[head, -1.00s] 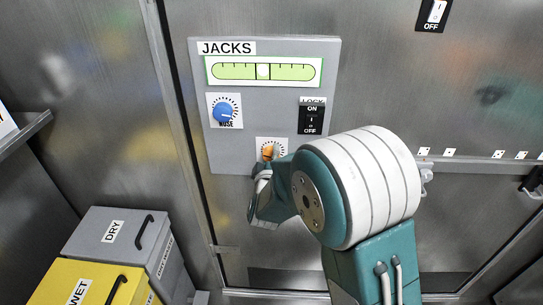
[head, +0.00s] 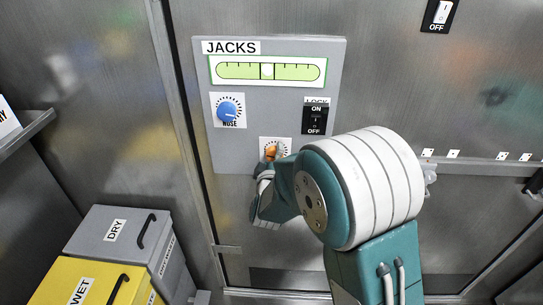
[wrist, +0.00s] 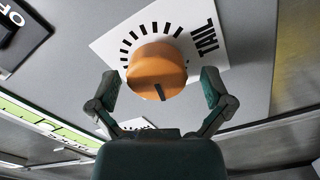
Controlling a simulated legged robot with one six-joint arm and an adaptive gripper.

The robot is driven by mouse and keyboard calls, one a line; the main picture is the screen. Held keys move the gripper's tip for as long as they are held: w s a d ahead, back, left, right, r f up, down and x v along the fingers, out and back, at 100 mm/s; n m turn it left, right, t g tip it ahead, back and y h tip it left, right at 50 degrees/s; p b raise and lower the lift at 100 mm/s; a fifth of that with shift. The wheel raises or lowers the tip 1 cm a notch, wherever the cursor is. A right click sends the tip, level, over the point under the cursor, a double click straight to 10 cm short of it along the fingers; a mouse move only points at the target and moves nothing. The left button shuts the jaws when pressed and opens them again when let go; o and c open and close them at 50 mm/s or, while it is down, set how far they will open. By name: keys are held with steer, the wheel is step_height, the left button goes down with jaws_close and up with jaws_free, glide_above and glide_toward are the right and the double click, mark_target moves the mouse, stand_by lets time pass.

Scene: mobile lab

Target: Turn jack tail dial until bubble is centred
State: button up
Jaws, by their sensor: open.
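The orange tail dial (wrist: 157,70) sits on a white card marked TAIL, with a dark pointer line on its face. My gripper (wrist: 159,84) is open, with one finger on each side of the dial; whether either touches it I cannot tell. In the head view the dial (head: 270,151) shows at the bottom of the grey JACKS panel (head: 270,85), partly hidden by my arm. The green level vial (head: 237,71) is above, and its pale bubble (head: 267,71) lies between the two middle marks.
The blue NOSE dial (head: 228,111) is left of centre on the panel. A black ON/OFF lock switch (head: 315,120) is to its right. A grey DRY box (head: 95,222) and a yellow WET box (head: 60,275) stand at lower left.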

steer(key=s, duration=1.2)
steer(key=shift+a, duration=0.35)
steer(key=shift+w, duration=0.1)
steer(key=s+d+r+m+g+y, duration=0.4)
steer(key=s+d+r+m+g, duration=0.1)
steer(key=d+r+m+g, duration=0.15)
steer(key=s+d+m+g+h, duration=0.1)
steer(key=s+d+m+g, duration=0.2)
steer(key=s+d, duration=0.2)
steer(key=s+d+r+m+g+h, duration=0.1)
steer(key=s+d, duration=0.5)
steer(key=s, duration=0.6)
steer(key=shift+d+r+m+g+h, duration=0.3)
steer(key=shift+m+g+h, duration=0.4)
steer(key=shift+m+g, duration=0.25)
